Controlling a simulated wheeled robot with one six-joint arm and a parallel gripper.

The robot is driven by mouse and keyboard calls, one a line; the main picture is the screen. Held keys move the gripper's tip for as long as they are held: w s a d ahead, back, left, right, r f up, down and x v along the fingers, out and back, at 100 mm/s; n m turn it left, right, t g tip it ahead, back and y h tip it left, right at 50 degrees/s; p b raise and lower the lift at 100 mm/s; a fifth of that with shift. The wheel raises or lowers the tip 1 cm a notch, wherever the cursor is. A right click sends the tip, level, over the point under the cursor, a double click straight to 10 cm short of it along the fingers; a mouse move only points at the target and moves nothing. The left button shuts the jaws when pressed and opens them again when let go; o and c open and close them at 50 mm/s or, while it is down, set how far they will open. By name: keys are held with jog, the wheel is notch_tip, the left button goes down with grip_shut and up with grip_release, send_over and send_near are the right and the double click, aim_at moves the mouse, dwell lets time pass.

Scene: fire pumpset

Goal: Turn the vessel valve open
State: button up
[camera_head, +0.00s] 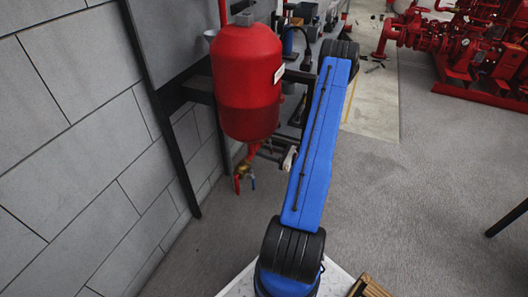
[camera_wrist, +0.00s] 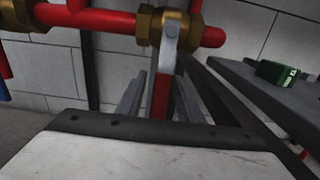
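The red vessel (camera_head: 247,85) hangs by the wall in the head view, with brass valve fittings (camera_head: 244,168) below it. A red lever (camera_head: 237,186) and a blue lever (camera_head: 253,183) hang there. In the wrist view, a brass valve (camera_wrist: 168,24) sits on a red pipe, and its lever (camera_wrist: 162,95) hangs down, grey at the top and red below. My gripper (camera_wrist: 160,92) is open, with one grey finger on each side of the red part of the lever. Gaps show at both sides; contact cannot be told. In the head view, my arm largely hides the gripper.
A second brass fitting (camera_wrist: 18,12) and part of a blue lever (camera_wrist: 3,92) show at the left of the wrist view. A dark shelf (camera_wrist: 245,90) with a green box (camera_wrist: 277,72) is close on the right. Red pump machinery (camera_head: 450,45) stands far right; the grey floor between is mostly free.

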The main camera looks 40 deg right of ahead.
grip_shut()
jog(key=shift+a, duration=0.2)
jog(key=s+a+r+m, duration=0.2)
jog(key=a+m, duration=0.3)
jog(key=m, duration=0.5)
jog(key=shift+r, duration=0.45)
jog(key=shift+m, duration=0.3)
